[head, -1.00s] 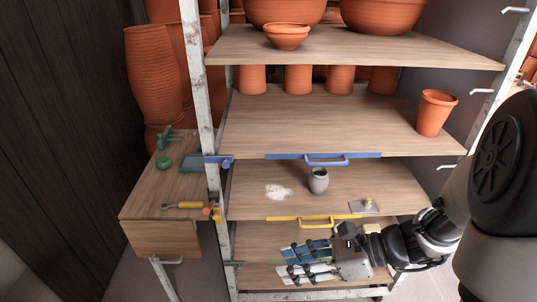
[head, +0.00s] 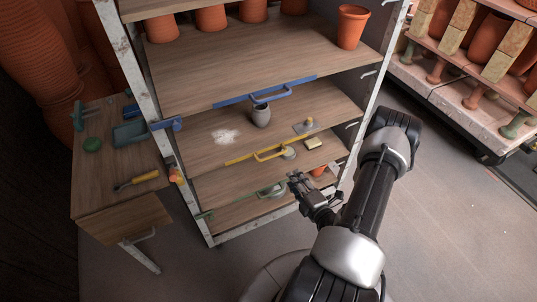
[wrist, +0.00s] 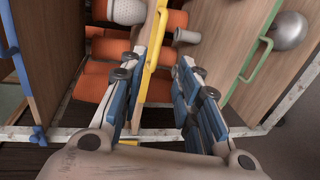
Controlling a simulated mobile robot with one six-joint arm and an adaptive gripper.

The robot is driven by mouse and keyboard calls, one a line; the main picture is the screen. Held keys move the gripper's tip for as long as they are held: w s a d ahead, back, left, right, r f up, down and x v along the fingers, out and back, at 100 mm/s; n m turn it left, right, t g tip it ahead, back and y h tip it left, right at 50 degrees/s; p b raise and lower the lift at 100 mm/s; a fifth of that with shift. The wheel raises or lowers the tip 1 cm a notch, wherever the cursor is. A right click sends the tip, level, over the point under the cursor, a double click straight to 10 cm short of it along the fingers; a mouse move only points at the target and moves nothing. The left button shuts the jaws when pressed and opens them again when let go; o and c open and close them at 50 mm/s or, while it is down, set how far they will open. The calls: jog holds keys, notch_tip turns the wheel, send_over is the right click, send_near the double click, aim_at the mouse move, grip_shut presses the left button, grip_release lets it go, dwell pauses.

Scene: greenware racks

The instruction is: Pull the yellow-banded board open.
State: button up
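The yellow-banded board (head: 205,142) lies in the rack below the blue-banded board, with a yellow band and yellow handle (head: 270,154) on its front edge. My gripper (head: 297,181) is in front of the rack, below and right of the handle in the head view. In the wrist view the handle (wrist: 155,45) shows beside the left finger of my gripper (wrist: 172,45). The fingers are apart; contact is not clear.
The blue-banded board (head: 215,75) is above; a green-banded board with a green handle (head: 271,193) is below. An orange latch (head: 176,175) is on the left post. A side table (head: 95,185) stands left. The floor to the right (head: 440,200) is clear.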

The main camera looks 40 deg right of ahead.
aim_at(275, 155)
jog(key=b+x, duration=0.3)
jog(key=x, duration=1.3)
jog(key=shift+w, duration=0.35)
grip_shut()
